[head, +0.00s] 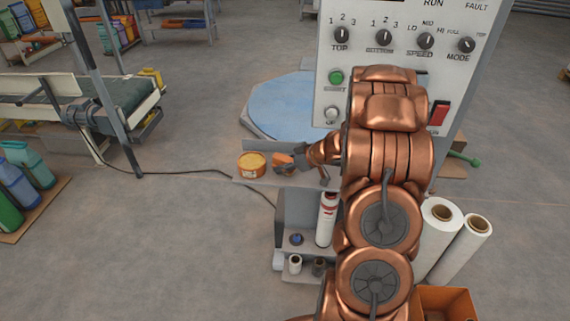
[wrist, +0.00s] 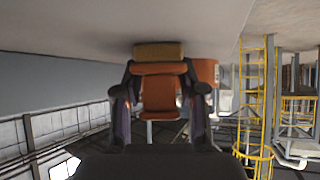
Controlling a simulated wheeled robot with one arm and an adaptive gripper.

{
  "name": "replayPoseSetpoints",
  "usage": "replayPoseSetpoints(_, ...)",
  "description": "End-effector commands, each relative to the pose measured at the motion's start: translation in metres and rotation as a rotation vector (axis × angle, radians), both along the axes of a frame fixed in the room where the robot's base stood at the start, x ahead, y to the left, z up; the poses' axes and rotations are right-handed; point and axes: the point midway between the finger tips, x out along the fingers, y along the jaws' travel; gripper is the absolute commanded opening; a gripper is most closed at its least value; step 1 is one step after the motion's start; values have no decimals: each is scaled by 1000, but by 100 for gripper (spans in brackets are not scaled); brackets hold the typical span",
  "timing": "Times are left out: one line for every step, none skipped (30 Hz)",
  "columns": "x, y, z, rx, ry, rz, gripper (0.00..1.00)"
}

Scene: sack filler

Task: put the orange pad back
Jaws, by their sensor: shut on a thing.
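The orange pad (head: 281,158) shows in the head view at the left end of my arm, just right of an orange tin. My gripper (head: 288,162) is shut on it, low in front of the blue round plate. In the wrist view the pad (wrist: 159,92) sits between the two dark fingers of my gripper (wrist: 160,97), with a tan strip (wrist: 158,50) along its far edge. I cannot tell whether the pad touches any surface. My arm hides part of the machine's front.
The orange tin (head: 251,166) stands close left of the pad. The control panel (head: 335,62) rises behind my arm. A grey holder (head: 293,212) with a white tube (head: 326,218) stands in front. White rolls (head: 440,225) stand at right. Open floor lies left, crossed by a black cable.

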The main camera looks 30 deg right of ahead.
Motion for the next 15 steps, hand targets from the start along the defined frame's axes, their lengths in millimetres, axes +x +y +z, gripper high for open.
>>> replayPoseSetpoints(0,0,0,0,0,0,0)
replayPoseSetpoints(0,0,0,0,0,0,0)
replayPoseSetpoints(0,0,0,0,0,0,43)
replayPoseSetpoints(0,0,0,0,0,0,46)
replayPoseSetpoints(0,0,0,0,0,0,49)
replayPoseSetpoints(0,0,0,0,0,0,53)
replayPoseSetpoints(0,0,0,0,0,0,56)
replayPoseSetpoints(0,0,0,0,0,0,59)
replayPoseSetpoints(0,0,0,0,0,0,63)
replayPoseSetpoints(0,0,0,0,0,0,66)
replayPoseSetpoints(0,0,0,0,0,0,66)
replayPoseSetpoints(0,0,0,0,0,0,66)
replayPoseSetpoints(0,0,0,0,0,0,66)
replayPoseSetpoints(0,0,0,0,0,0,66)
replayPoseSetpoints(0,0,0,0,0,0,66)
